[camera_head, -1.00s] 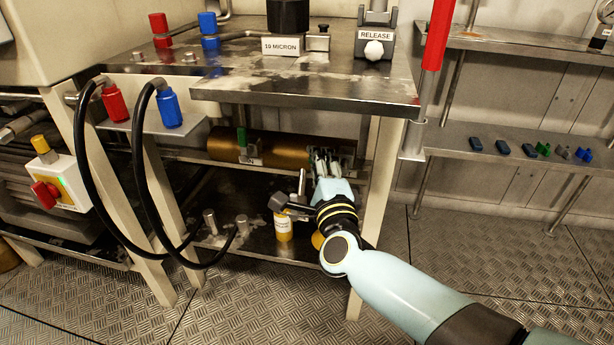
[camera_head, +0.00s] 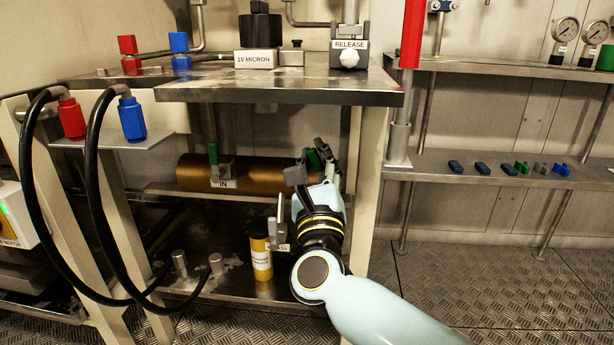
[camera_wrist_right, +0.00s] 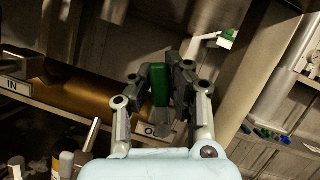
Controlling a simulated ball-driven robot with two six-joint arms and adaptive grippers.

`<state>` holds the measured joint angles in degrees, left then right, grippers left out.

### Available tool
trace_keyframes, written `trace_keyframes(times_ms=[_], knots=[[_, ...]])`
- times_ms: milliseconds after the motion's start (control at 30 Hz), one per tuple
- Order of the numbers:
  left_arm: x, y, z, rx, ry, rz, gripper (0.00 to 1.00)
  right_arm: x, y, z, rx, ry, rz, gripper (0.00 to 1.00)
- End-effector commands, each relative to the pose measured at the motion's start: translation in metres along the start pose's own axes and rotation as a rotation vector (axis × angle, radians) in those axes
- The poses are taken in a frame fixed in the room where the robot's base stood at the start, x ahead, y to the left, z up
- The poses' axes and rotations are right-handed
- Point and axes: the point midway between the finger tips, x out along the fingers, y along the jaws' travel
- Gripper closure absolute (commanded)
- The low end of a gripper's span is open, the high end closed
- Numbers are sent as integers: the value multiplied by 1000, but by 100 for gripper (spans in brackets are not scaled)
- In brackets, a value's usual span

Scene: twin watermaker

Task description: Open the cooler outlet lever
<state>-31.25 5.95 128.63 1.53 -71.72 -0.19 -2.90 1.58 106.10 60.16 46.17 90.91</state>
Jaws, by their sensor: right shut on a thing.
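The cooler is a brass cylinder (camera_head: 238,174) lying under the steel bench top. It also shows in the right wrist view (camera_wrist_right: 75,93). Its inlet end has a green lever (camera_head: 213,153) standing upright above the IN label (camera_head: 223,184). My right gripper (camera_head: 322,158) is at the outlet end, shut on the green outlet lever. In the right wrist view the outlet lever (camera_wrist_right: 160,85) stands between the fingers (camera_wrist_right: 164,88), above a partly covered OUT label (camera_wrist_right: 157,130). The fingers hide much of the valve. My left gripper is out of view.
The bench top (camera_head: 285,92) overhangs the cooler, and a bench leg (camera_head: 363,190) stands close right of my gripper. Black hoses (camera_head: 93,200) hang at the left.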

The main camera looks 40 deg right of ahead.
Motion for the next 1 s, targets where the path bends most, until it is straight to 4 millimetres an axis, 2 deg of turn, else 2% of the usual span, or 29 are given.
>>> trace_keyframes(times_ms=[33,533,1000], knots=[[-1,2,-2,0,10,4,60,-4,0,-6,31,6,-14,100],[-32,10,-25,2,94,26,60,-4,-15,-6,279,7,-119,100],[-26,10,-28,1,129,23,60,-4,-17,-6,309,8,-132,100]])
